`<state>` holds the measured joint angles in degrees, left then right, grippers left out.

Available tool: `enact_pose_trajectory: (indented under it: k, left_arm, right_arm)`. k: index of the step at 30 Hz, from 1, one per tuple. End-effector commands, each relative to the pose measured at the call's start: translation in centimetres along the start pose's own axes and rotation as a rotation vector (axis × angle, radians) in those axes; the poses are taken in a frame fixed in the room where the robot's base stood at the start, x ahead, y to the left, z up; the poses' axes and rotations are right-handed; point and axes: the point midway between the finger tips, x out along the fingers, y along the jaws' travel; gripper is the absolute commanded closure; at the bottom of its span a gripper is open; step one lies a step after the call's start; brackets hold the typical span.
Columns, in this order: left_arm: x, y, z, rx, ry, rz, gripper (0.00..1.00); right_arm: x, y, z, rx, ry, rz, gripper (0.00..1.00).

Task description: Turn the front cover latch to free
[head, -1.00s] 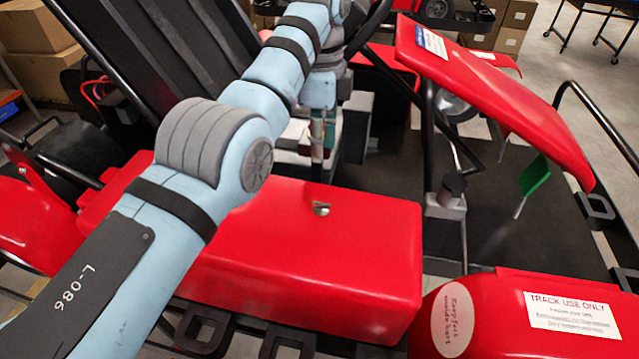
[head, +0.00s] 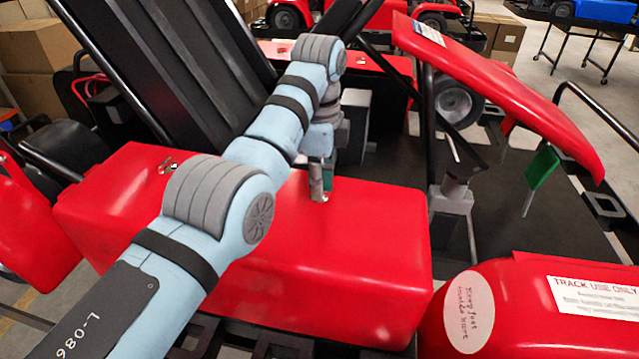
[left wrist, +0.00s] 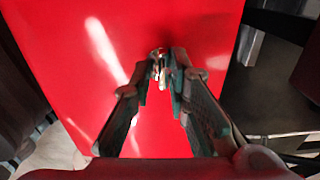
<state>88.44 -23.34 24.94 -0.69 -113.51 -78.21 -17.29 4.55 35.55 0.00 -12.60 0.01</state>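The front cover latch (left wrist: 158,54) is a small metal piece on top of the red side cover (head: 375,230). In the left wrist view it shows at and between the fingertips of my left gripper (left wrist: 161,78). The fingers are close together there; I cannot tell whether they press on the latch. In the head view my left gripper (head: 320,180) points down at the cover top and largely hides the latch, so its angle is unclear. My right gripper is not in view.
A second metal latch (head: 168,163) sits further left on the cover, beside my arm. A raised red panel (head: 500,90), a green tag (head: 540,165) and a red front body part (head: 520,310) with labels lie to the right. The black seat (head: 190,70) stands behind.

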Motion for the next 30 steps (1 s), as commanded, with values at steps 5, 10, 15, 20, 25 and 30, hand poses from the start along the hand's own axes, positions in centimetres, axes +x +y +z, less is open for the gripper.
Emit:
enact_pose_trajectory:
  k: [5, 10, 15, 20, 25, 30]
  left_arm:
    - [0.02, 0.01, 0.02, 0.0, 0.0, 0.001, 1.0]
    - [0.05, 0.02, 0.02, -0.004, 0.0, 0.002, 1.0]
    - [0.06, 0.03, 0.02, -0.034, 0.0, 0.003, 1.0]
    - [0.07, 0.04, 0.02, -0.103, 0.0, 0.004, 1.0]
    - [0.1, 0.05, 0.01, -0.224, 0.0, 0.005, 1.0]
    - [0.12, 0.05, 0.01, -0.377, -0.001, 0.005, 1.0]
  right_arm:
    - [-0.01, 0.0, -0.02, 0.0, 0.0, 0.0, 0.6]
    - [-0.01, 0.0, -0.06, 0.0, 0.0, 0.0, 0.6]
    - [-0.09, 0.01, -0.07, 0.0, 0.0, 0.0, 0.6]
    - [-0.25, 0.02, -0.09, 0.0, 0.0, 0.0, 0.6]
    - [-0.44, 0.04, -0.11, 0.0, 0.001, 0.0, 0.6]
    - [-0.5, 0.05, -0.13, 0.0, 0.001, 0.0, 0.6]
